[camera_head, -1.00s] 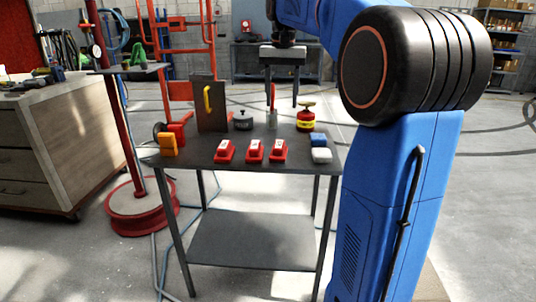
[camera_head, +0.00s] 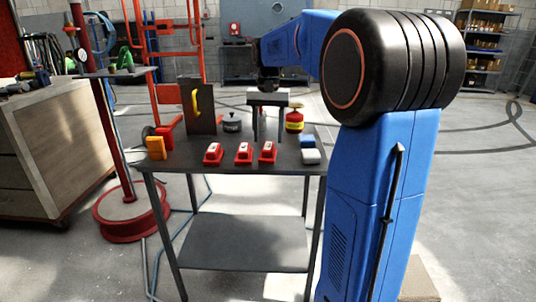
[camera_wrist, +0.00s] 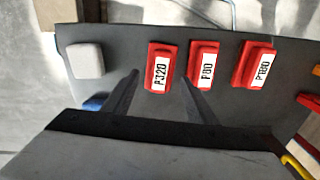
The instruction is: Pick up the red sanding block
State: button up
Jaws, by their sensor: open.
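Three red sanding blocks with white labels stand in a row on the grey table. In the wrist view they read P320 (camera_wrist: 160,68), P80 (camera_wrist: 202,64) and what looks like P180 (camera_wrist: 254,65). In the head view the P320 block (camera_head: 268,153) is rightmost, the P80 block (camera_head: 243,153) is in the middle and the other (camera_head: 213,154) is left. My gripper (camera_head: 268,139) is open and empty above the table, behind the right-hand block. In the wrist view its fingertips (camera_wrist: 161,76) appear either side of the P320 block, apart from it.
The table (camera_head: 190,160) also holds a white block (camera_head: 311,157), a blue block (camera_head: 307,141), a yellow-and-red can (camera_head: 294,120), a dark round pot (camera_head: 232,123), an upright board with yellow handle (camera_head: 198,108) and an orange item (camera_head: 156,148). A wooden cabinet (camera_head: 50,150) stands left.

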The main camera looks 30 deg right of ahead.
aim_at(268, 145)
jog(key=shift+f, duration=2.7)
jog(key=c, duration=0.9)
notch_tip(268, 145, up, 10)
jog(key=shift+r, duration=0.1)
jog(key=shift+o, duration=1)
